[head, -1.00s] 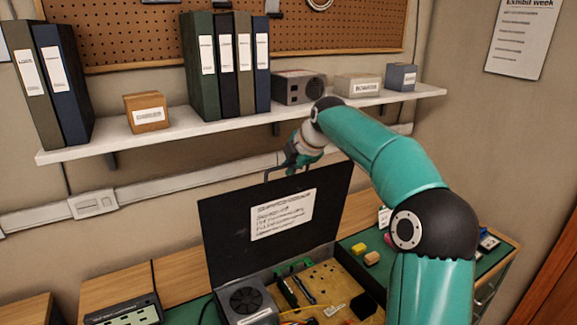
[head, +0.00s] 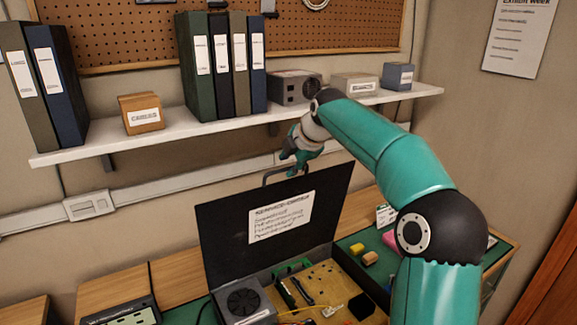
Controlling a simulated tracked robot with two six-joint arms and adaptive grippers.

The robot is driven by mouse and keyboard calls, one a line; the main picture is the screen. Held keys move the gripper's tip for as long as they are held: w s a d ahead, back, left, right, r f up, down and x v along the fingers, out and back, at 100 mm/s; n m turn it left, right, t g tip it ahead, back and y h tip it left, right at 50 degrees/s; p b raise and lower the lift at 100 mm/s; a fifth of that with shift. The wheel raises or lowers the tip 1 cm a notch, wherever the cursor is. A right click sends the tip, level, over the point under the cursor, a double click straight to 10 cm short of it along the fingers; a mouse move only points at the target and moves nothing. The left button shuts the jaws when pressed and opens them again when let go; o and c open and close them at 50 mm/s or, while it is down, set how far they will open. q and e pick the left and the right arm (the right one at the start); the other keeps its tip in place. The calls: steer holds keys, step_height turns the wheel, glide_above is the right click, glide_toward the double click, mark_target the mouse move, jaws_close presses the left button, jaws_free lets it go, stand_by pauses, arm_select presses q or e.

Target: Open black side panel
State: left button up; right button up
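The black side panel (head: 230,235) stands raised, close to upright, at the back of the open computer case (head: 337,285). A white label (head: 281,217) is on its inner face. A grey handle (head: 270,177) rises from its top edge. My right gripper (head: 289,168) reaches down from above, right at the handle. The fingers are small and overlap the handle, so I cannot tell whether they are open or shut on it. My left gripper is out of view.
A shelf (head: 225,123) with binders (head: 196,75), an orange box (head: 141,113) and grey boxes runs above the panel. A fan unit (head: 243,302) sits in the case. Small coloured blocks (head: 370,258) lie on the green mat to its right.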

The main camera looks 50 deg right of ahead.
steer(key=v, duration=0.9)
steer(key=shift+s+r, duration=0.25)
steer(key=shift+r, duration=0.05)
steer(key=shift+a+f, duration=0.1)
